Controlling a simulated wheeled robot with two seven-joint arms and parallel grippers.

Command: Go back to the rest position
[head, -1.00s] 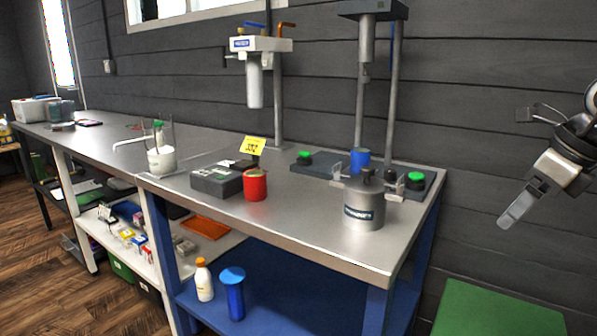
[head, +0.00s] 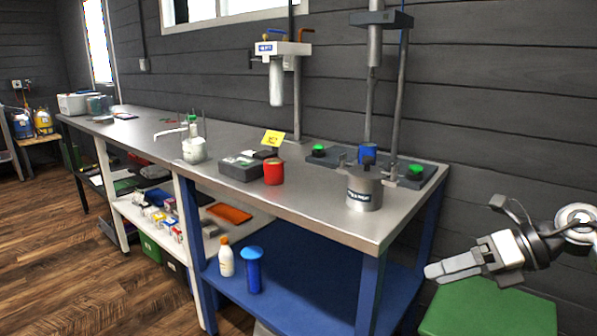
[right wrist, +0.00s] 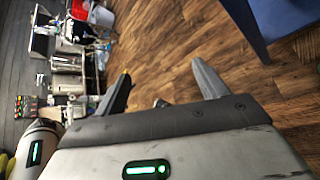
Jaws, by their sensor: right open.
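My right gripper (head: 452,268) is at the right of the head view, off the bench's right end and above a green surface. It is turned to the left. In the right wrist view its two fingers (right wrist: 160,88) are spread apart with nothing between them, over wooden floor. My left gripper is not in view.
The metal-topped bench (head: 330,213) runs along the dark wall. On it stand a grey pot (head: 364,190), a red can (head: 273,172), a dark box (head: 240,169) and a glass vessel (head: 194,150). A green surface (head: 490,310) lies below my right gripper. Wooden floor (head: 80,260) is open at left.

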